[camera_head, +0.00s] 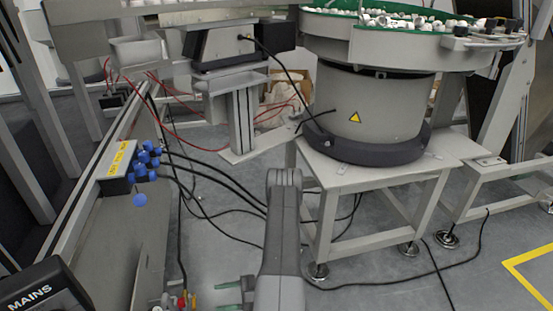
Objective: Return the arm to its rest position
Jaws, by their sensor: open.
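My arm (281,235) rises from the bottom edge at the middle of the head view, with a grey link upright in front of the floor. My gripper (230,296) is low in the picture, just left of that link. Its two green fingers point left and stand apart, with nothing seen between them. The lower finger is partly cut off by the bottom edge, and the rest of the arm is hidden or out of view.
A bowl feeder (375,110) with white caps stands on a metal table (345,178) at right. Black cables (215,180) cross the floor. A MAINS box (40,290) is at lower left.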

